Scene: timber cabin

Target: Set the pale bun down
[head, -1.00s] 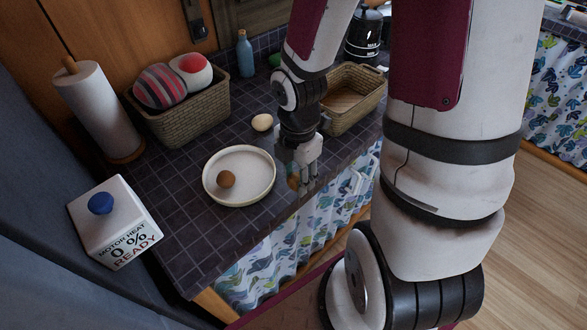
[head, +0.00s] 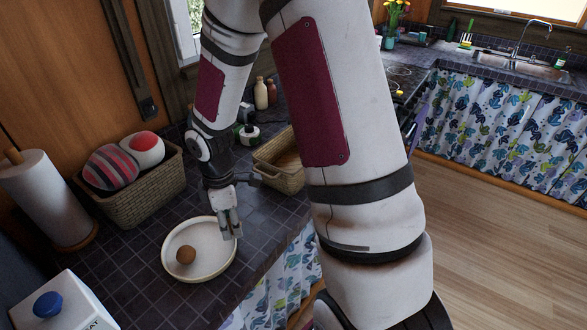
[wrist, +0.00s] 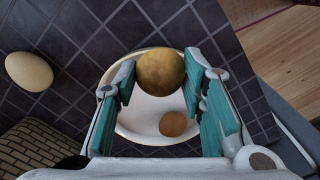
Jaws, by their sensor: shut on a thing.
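My gripper (head: 231,228) is shut on a round, mottled yellow-tan bun, which I take as the pale bun (wrist: 160,72). In the wrist view it sits between the teal finger pads, over the far part of the white plate (wrist: 143,104). In the head view the fingers are at the right rim of the plate (head: 198,279), and the bun is mostly hidden by them. A smaller, browner round thing (head: 186,255) lies on the plate, and it also shows in the wrist view (wrist: 173,124). A smooth cream egg-shaped thing (wrist: 28,72) lies on the tiles, off the plate.
A wicker basket (head: 140,202) with two balls stands behind the plate. Another basket (head: 282,179) stands right of my gripper. A paper towel roll (head: 45,200) and a white box with a blue knob (head: 62,312) are at left. The counter's front edge is close by.

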